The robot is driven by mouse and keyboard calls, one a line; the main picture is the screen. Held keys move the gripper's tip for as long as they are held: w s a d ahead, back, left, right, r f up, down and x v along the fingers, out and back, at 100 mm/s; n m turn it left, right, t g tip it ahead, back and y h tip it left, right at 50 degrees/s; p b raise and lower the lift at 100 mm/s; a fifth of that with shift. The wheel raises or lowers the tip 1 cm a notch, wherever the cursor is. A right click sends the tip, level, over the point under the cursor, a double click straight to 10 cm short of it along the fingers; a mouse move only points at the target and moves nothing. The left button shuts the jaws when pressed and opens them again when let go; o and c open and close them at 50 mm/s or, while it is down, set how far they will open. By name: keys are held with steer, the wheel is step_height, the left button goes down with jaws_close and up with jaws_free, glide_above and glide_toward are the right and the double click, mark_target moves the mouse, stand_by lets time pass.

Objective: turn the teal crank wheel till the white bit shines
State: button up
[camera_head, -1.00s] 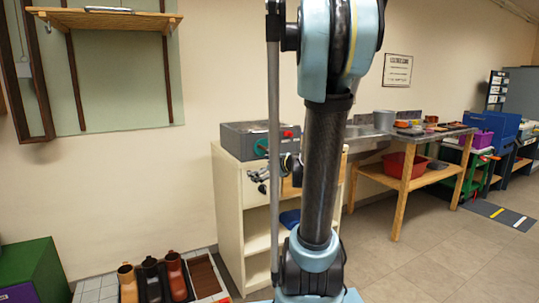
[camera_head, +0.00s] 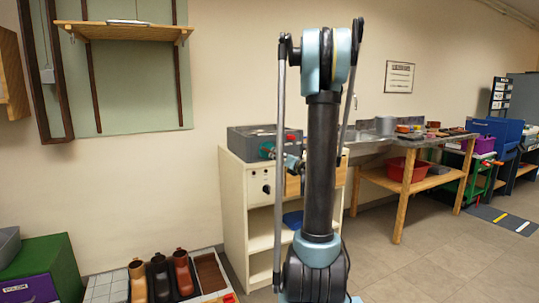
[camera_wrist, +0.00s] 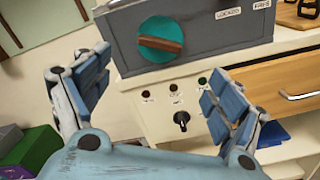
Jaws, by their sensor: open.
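The teal crank wheel (camera_wrist: 160,38) is a round disc with a brown bar across it, on the front of a grey box (camera_wrist: 208,38). It also shows in the head view (camera_head: 266,150), small and partly covered by my arm. My gripper (camera_wrist: 153,72) is open and empty, its two blue-padded fingers spread below the wheel in the wrist view, not closed on it. The grey box carries two white labels (camera_wrist: 228,13). Below are three small round lamps (camera_wrist: 174,88), none clearly lit, and a black knob (camera_wrist: 181,120). I cannot make out a shining white bit.
The box stands on a cream cabinet (camera_head: 232,190) with a wooden drawer (camera_wrist: 286,84). A wooden bench (camera_head: 404,150) with a red bin (camera_head: 405,172) stands to the right. Shoe-like forms (camera_head: 160,278) and a green box (camera_head: 45,265) are at lower left.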

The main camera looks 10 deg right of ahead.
mark_target(270, 151)
steer(key=x, duration=1.3)
steer(key=shift+w, duration=0.25)
steer(key=c, duration=1)
